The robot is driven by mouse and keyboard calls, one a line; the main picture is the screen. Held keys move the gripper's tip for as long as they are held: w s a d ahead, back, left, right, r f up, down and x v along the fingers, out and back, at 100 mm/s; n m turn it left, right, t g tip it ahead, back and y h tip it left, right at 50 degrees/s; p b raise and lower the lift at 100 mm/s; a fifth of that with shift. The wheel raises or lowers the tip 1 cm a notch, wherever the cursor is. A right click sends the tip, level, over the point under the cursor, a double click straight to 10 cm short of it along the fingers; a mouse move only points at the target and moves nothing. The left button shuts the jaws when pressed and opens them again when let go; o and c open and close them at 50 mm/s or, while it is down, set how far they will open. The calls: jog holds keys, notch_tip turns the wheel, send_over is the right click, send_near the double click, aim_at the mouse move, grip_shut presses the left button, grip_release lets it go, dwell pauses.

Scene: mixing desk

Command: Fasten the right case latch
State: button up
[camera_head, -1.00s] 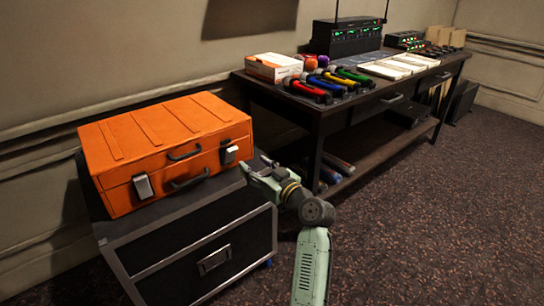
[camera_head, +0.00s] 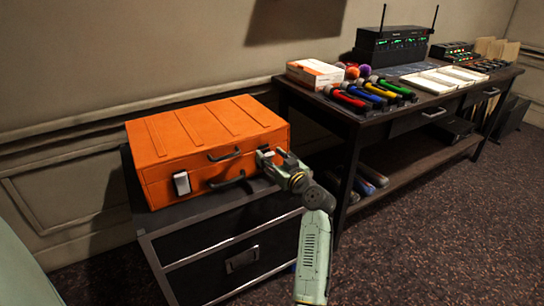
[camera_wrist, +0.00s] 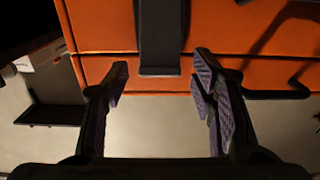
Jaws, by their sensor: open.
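The orange case (camera_head: 205,140) lies closed on a black cabinet. Its left latch (camera_head: 182,183) shows as a pale plate on the front. My gripper (camera_head: 266,160) is at the right end of the case front and hides the right latch in the head view. In the wrist view the right latch (camera_wrist: 160,40) is a dark plate crossing the seam on the orange front. My open gripper (camera_wrist: 160,85) has one finger on each side of the plate's end, with nothing held. Whether the fingers touch the case I cannot tell.
A dark case handle (camera_wrist: 278,93) is close to the right finger in the wrist view. The black cabinet (camera_head: 215,262) is under the case. A desk (camera_head: 420,115) with microphones (camera_head: 372,92) stands to the right of my arm. Carpet is clear in front.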

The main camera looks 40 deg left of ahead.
jog(key=shift+c, duration=0.6)
grip_shut()
